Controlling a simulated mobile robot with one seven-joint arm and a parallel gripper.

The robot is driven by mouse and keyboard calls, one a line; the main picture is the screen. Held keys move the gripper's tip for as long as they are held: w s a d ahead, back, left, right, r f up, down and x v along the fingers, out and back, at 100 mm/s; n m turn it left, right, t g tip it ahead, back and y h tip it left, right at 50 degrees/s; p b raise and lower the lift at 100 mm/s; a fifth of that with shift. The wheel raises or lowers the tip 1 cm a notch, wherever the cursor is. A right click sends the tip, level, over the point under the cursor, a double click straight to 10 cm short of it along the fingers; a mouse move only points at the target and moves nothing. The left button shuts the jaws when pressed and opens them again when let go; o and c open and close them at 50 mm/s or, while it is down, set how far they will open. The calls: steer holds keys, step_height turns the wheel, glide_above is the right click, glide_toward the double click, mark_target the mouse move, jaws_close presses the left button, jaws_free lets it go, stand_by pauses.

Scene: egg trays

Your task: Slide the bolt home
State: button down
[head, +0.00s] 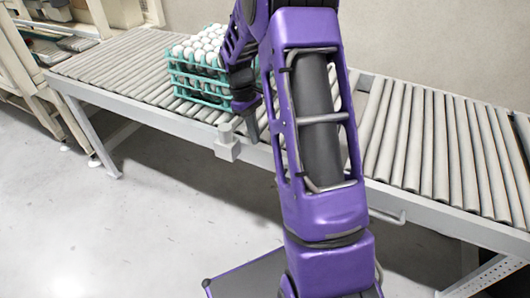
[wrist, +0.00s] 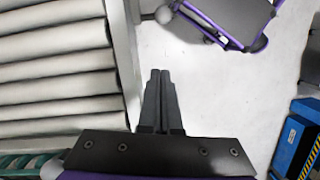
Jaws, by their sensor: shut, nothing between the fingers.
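A grey block-shaped fitting (head: 228,143) sits on the near side rail of the roller conveyor, with a small upright part on top. In the wrist view a round grey knob (wrist: 163,14) sticks out from the rail side near the top edge; it may be the bolt's end, but I cannot tell how far the bolt is slid. My gripper (wrist: 160,72) is shut and empty, its fingers together beside the rail and apart from the knob. In the head view my gripper (head: 254,132) points down just right of the fitting, partly hidden by my arm.
A teal crate of white eggs (head: 200,82) stands on the conveyor rollers (head: 130,66) behind my gripper. A bent handle (head: 388,215) sticks out below the rail at right. A blue object (wrist: 295,140) is at the wrist view's right edge. Open floor (head: 150,240) lies in front.

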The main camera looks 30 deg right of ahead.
steer(key=s+d+f+b, duration=0.1)
steer(key=s+d+f, duration=0.1)
steer(key=s+f, duration=0.3)
steer(key=shift+w+x, duration=0.3)
steer(key=shift+x, duration=2.05)
steer(key=shift+d, duration=0.15)
steer(key=shift+s+d+f, duration=0.1)
steer(key=shift+s+d, duration=0.55)
steer(key=shift+s, duration=0.2)
steer(key=shift+s+d, duration=0.65)
steer(key=shift+s, duration=0.15)
steer(key=shift+a, duration=0.1)
